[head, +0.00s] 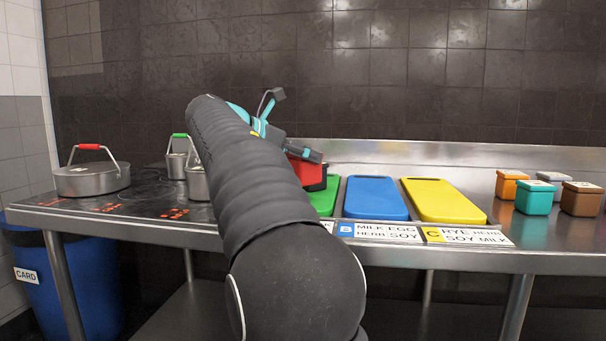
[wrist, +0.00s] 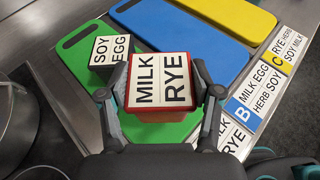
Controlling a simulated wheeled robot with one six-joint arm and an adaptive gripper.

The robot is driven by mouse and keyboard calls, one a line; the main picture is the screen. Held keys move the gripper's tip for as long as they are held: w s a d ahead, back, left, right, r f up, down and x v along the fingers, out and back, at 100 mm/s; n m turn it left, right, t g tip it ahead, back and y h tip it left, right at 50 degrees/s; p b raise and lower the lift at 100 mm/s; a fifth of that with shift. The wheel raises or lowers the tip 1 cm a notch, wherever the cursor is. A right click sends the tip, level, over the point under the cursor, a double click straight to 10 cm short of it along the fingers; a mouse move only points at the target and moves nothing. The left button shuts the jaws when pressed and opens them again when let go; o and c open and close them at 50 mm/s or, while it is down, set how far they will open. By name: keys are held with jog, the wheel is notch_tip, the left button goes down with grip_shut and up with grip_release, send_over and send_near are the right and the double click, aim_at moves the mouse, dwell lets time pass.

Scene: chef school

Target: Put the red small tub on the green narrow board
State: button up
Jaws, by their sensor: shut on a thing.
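The red small tub (wrist: 160,62), with a white lid label reading MILK RYE, is between the two fingers of my gripper (wrist: 163,80), which is shut on its sides. In the wrist view it overlaps the green narrow board (wrist: 80,52); I cannot tell whether it touches the board or is held just above it. In the head view the red tub (head: 307,172) shows beside my arm, over the green board (head: 326,196), which my arm partly hides. A dark tub labelled SOY EGG (wrist: 108,52) stands on the green board close to the red tub's upper left.
A blue board (head: 375,198) and a yellow board (head: 442,201) lie to the right, with label cards in front. Orange, teal (head: 535,197), brown and grey tubs stand at the far right. Metal pots (head: 92,178) stand on the hob at left.

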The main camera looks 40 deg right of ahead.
aim_at(301, 169)
jog(key=shift+f+b, duration=0.6)
jog(key=shift+f, duration=1.3)
jog(key=shift+f, duration=0.25)
jog(key=o, duration=1.3)
jog(key=shift+r, duration=0.2)
jog(key=shift+a+r, duration=0.2)
jog(key=shift+a, duration=0.05)
jog(key=p+v, duration=0.2)
jog(key=v, duration=0.9)
jog(key=shift+a, duration=0.2)
